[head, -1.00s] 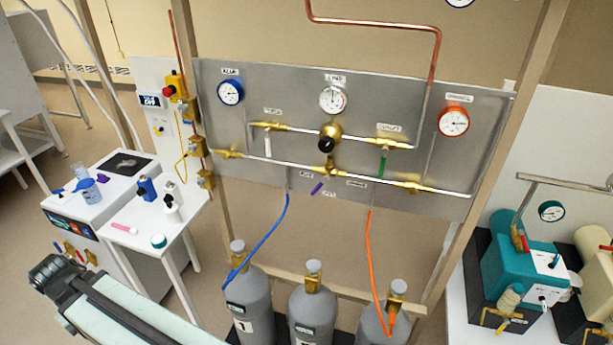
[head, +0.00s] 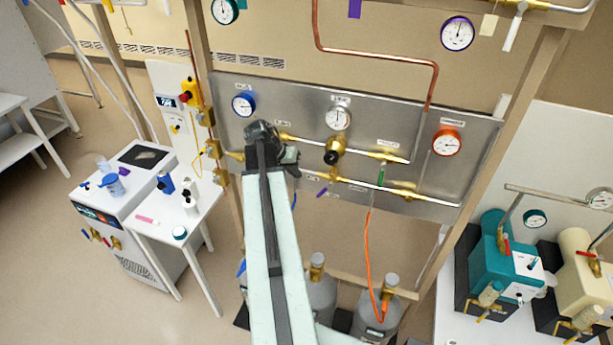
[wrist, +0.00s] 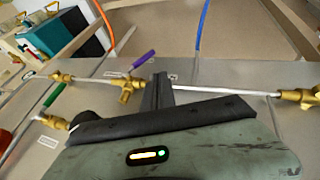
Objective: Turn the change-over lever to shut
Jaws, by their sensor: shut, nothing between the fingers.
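The change-over lever looks to be the purple lever (head: 322,192) on the brass three-way valve (head: 333,175) at the panel's lower middle. It slants down to the left among small labels. It also shows in the wrist view (wrist: 143,58), on its brass valve (wrist: 125,90). My gripper (head: 291,160) is in front of the panel, left of the lever. In the wrist view, my fingers (wrist: 158,90) are together and empty, just right of the purple lever. They look close but apart; the depth is hard to judge.
A green lever (head: 381,175) hangs right of the valve. A blue gauge (head: 243,104), a white-faced gauge (head: 338,117) and an orange gauge (head: 446,142) sit above. An orange hose (head: 370,250) runs down to the grey cylinders (head: 390,300). My arm hides part of the panel's left side.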

